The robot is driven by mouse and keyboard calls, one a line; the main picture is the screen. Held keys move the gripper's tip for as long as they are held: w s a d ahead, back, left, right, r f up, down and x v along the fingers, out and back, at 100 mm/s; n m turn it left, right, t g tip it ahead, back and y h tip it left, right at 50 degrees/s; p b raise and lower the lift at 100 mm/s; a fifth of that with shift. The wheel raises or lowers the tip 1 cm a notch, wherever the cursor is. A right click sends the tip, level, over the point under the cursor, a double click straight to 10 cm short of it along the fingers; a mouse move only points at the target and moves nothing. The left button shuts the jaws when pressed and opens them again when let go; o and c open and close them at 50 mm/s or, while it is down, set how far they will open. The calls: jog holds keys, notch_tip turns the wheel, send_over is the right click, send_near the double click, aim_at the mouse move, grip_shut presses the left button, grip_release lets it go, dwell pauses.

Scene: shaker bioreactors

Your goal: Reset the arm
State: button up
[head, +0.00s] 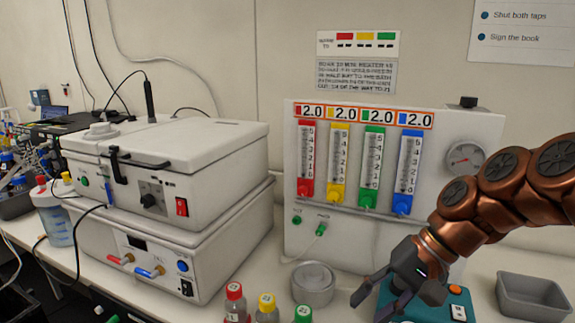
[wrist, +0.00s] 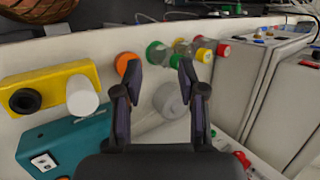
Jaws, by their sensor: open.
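My copper-coloured arm comes in from the right in the head view. My dark gripper (head: 370,308) points down and left over the front of the bench, in front of the white gas panel (head: 400,240). Its two fingers are apart with nothing held. In the wrist view my gripper (wrist: 160,68) is also open and empty. Beyond and below the fingers are a grey round lidded thing (wrist: 168,100), an orange cap (wrist: 127,63) and a green-capped bottle (wrist: 157,53). I cannot tell the exact gap to them.
Bottles with red (head: 235,291), yellow (head: 267,300) and green (head: 303,314) caps stand at the front. A teal device (head: 457,300) is by my gripper, and a grey tray (head: 533,297) is right. A white shaker unit (head: 165,175) fills the left. The wrist view shows a yellow box (wrist: 60,78).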

jog(key=s+d+f+n+g+h, duration=0.1)
jog(key=s+d+f+n+h, duration=0.1)
jog(key=s+f, duration=0.4)
jog(key=s+d+f+n+g+h, duration=0.1)
jog(key=s+f+h, duration=0.4)
jog(key=s, duration=0.7)
notch_tip(320, 180, down, 2)
jog(key=shift+s+d+f+n, duration=0.1)
jog(key=shift+s+d+n, duration=0.25)
jog(key=shift+d, duration=0.2)
jog(key=shift+o, duration=0.2)
jog(key=shift+d, duration=0.15)
dwell(1.3)
